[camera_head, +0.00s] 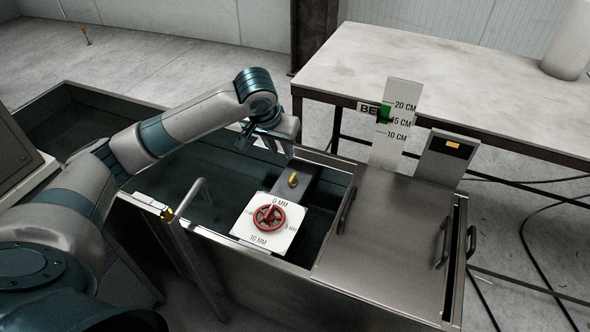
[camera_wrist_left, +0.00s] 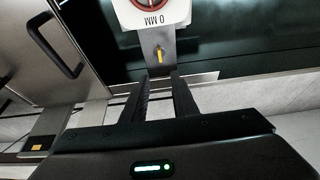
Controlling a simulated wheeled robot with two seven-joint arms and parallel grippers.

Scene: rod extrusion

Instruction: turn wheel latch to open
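A red hand wheel (camera_head: 268,217) sits on a white plate (camera_head: 252,237) marked in MM, above the dark tank. A small yellow lever (camera_head: 293,180) stands on a grey block just behind the plate. In the left wrist view the yellow lever (camera_wrist_left: 160,55) lies beyond the fingertips, and the red wheel (camera_wrist_left: 150,3) is cut off at the top edge. My left gripper (camera_head: 275,150) is above and behind the lever, apart from both lever and wheel. Its fingers (camera_wrist_left: 161,82) are parted with nothing between them. My right gripper is not in view.
A steel lid with handles (camera_head: 378,232) covers the right part of the tank. An upright CM scale with a green marker (camera_head: 397,125) and a panel with a yellow label (camera_head: 448,158) stand behind it. A table (camera_head: 440,85) is at the back.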

